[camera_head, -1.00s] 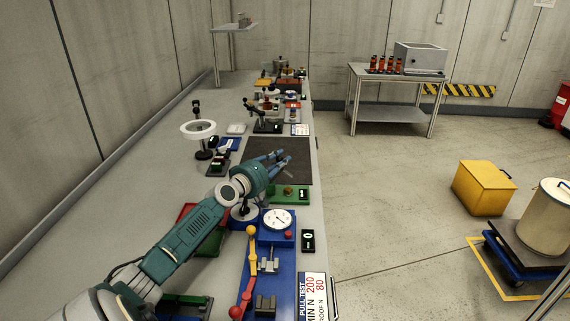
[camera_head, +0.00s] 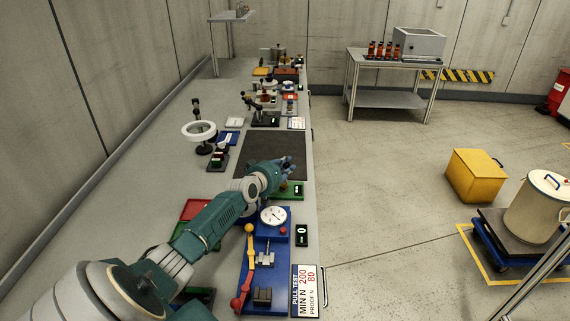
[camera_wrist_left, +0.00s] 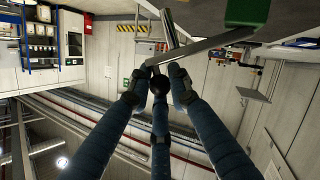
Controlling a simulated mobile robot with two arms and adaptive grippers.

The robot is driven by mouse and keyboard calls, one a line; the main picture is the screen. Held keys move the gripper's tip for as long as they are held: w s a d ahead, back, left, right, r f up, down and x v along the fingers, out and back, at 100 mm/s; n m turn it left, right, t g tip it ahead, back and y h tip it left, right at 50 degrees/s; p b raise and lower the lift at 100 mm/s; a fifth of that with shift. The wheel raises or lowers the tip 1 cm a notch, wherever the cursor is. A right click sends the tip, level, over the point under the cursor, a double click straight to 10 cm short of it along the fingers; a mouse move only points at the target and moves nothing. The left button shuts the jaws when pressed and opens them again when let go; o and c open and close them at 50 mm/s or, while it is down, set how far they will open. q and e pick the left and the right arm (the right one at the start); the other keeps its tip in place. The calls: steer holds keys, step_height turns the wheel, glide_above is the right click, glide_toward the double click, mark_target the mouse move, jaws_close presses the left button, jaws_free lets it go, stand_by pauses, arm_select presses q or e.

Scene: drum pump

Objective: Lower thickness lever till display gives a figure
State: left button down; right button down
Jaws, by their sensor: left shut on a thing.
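My left gripper (camera_head: 286,168) is low over the near edge of the dark mat, beside a green-based device (camera_head: 291,189) with a small display. The gripper hides part of this device, and I cannot read its display. In the left wrist view my left fingertips (camera_wrist_left: 158,76) are closed together at one end of a thin grey bar (camera_wrist_left: 205,46). The bar runs up and right toward a green block (camera_wrist_left: 247,12). I cannot tell for sure that this bar is the thickness lever. My right gripper is not in view.
A blue pull-test rig (camera_head: 252,282) with a round dial (camera_head: 273,215) stands nearer on the bench. A white ring lamp (camera_head: 199,131) and a black stand (camera_head: 265,119) are farther back. The dark mat (camera_head: 246,150) is mostly bare. Open floor lies right of the bench.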

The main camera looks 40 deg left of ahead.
arm_select(q)
steer(key=shift+d+f, duration=0.2)
steer(key=shift+f, duration=0.2)
steer(key=c, duration=1.6)
jaws_free()
steer(key=shift+c, duration=0.2)
steer(key=shift+w, duration=0.2)
steer(key=shift+v, duration=3.8)
